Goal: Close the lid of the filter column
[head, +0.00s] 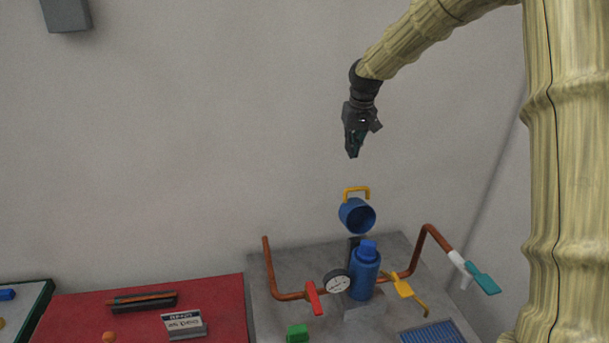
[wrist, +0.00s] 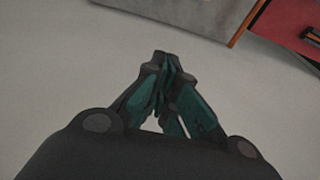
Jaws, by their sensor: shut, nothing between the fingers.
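The filter column (head: 363,271) is a blue cylinder standing on the grey bench. Its lid (head: 357,214) is a blue cup with a yellow handle (head: 356,191) on top; it is raised above the column and tilted, with its open side facing forward and to the right. My gripper (head: 353,154) is above the lid in the head view, apart from it and pointing down. Its fingertips are together and empty in the wrist view (wrist: 164,62). Neither the column nor the lid can be made out in the wrist view.
Around the column are a pressure gauge (head: 336,282), copper pipes with a red valve handle (head: 313,298), a yellow one (head: 402,285) and a teal one (head: 482,278). A red table (head: 228,300) stands left. The space around my gripper is clear.

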